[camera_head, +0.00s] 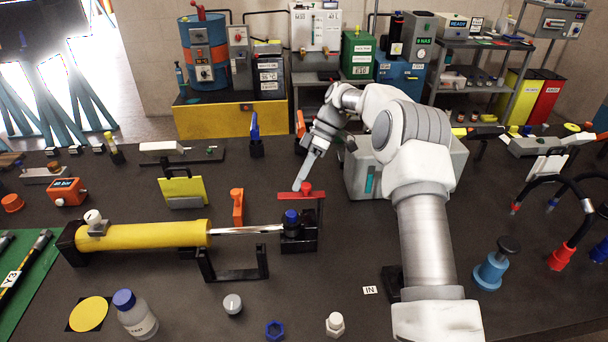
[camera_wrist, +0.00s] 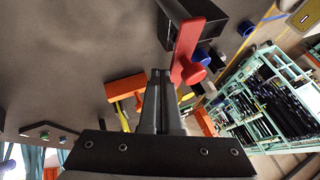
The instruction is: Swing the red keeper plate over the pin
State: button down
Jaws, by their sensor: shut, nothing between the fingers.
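The red keeper plate (camera_head: 318,195) with its round red knob (camera_head: 306,187) sits at the black end block (camera_head: 300,243), at the rod end of the yellow cylinder (camera_head: 160,236). The plate lies along the block's far side. The blue-topped pin (camera_head: 291,216) stands on the block in front of the plate, uncovered from above. My gripper (camera_head: 298,186) is shut and empty, its tips just left of the knob. In the wrist view, the fingertips (camera_wrist: 161,74) are beside the red plate (camera_wrist: 186,45) and its knob (camera_wrist: 194,73); I cannot tell whether they touch.
An orange upright bracket (camera_head: 238,206) stands left of the plate. A black stand (camera_head: 232,274) is below the chrome rod.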

aim_at(293, 197)
jog(key=shift+s+a+n+g+h+p, duration=0.15)
jog(key=shift+s+a+n+g+h, duration=0.15)
jog(key=shift+s+n, duration=0.25)
jog(key=shift+s+a+n+g+h+p, duration=0.15)
jog(key=shift+s+a+n+g+h, duration=0.15)
jog(key=shift+s+n, duration=0.25)
jog(key=shift+s, duration=0.65)
jog(key=shift+r, duration=0.1)
jog(key=p+v, duration=0.3)
jog(key=v, duration=0.8)
jog(key=shift+d+r+p, duration=0.15)
jog(key=shift+r+p, duration=0.1)
jog(key=shift+p, duration=0.1)
